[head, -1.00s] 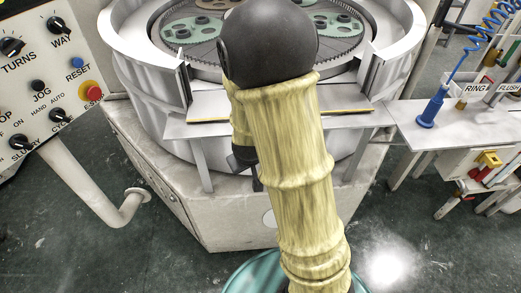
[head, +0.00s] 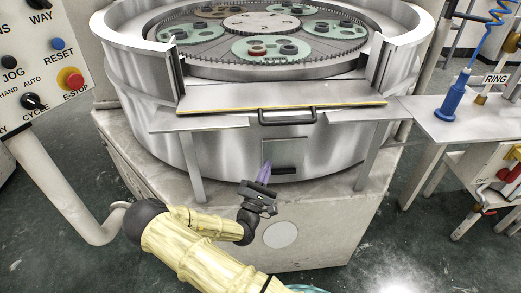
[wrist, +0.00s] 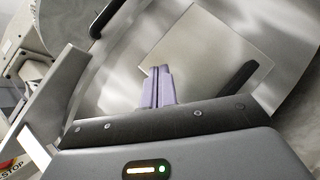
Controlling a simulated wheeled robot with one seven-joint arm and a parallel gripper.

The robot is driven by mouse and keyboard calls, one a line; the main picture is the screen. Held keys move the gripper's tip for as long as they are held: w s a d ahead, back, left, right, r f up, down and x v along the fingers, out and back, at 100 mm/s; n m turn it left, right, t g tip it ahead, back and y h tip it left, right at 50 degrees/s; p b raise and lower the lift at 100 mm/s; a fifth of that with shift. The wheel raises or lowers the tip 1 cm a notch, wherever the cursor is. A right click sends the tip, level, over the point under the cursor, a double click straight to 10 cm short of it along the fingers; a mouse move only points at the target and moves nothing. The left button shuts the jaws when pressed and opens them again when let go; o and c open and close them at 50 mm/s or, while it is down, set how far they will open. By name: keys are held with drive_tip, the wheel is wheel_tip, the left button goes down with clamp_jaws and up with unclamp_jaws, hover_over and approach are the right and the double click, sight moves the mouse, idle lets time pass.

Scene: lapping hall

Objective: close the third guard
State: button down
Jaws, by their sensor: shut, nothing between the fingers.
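The round metal guard wall (head: 145,85) of the lapping machine has a gap at the front. A flat grey panel with a yellow edge (head: 280,94) lies across this gap, below the wall tops, with a black handle (head: 287,117) at its front. Below it, a small square plate (head: 284,150) with a dark bar sits on the drum front; the plate also shows in the wrist view (wrist: 205,55). Which part is the third guard I cannot tell. My gripper (head: 265,170) is shut and empty, its purple fingers (wrist: 158,88) pointing up in front of the plate; contact is unclear.
Toothed carriers (head: 270,48) with parts lie on the plate inside the guard. A control panel with a red E-stop (head: 71,80) stands at left. At right, a side table (head: 440,118) holds a blue nozzle (head: 453,97). A support leg (head: 190,165) stands left of my gripper.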

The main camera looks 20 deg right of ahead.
drive_tip(key=a+n+t, duration=0.1)
drive_tip(key=n+t, duration=0.1)
drive_tip(key=s+a+n+t+y+b, duration=0.1)
drive_tip(key=a+n+t, duration=0.1)
drive_tip(key=a+n+t+y, duration=0.1)
drive_tip(key=a+n+t, duration=0.1)
drive_tip(key=n, duration=0.1)
drive_tip(key=shift+s+f+t, duration=0.25)
drive_tip(key=shift+s+t, duration=0.1)
drive_tip(key=shift+t, duration=0.05)
drive_tip(key=shift+d+r, duration=0.1)
drive_tip(key=p, duration=0.2)
approach(263, 118)
drive_tip(key=w, duration=0.2)
drive_tip(key=w+d+f, duration=0.1)
drive_tip(key=w, duration=0.1)
drive_tip(key=r, duration=0.1)
drive_tip(key=p, duration=0.1)
drive_tip(key=r, duration=0.1)
drive_tip(key=shift+s+d+r, duration=0.25)
drive_tip(key=shift+d+r, duration=0.05)
drive_tip(key=shift+s+d+r, duration=0.1)
drive_tip(key=shift+d+r, duration=0.05)
drive_tip(key=shift+r, duration=0.35)
drive_tip(key=shift+p, duration=0.35)
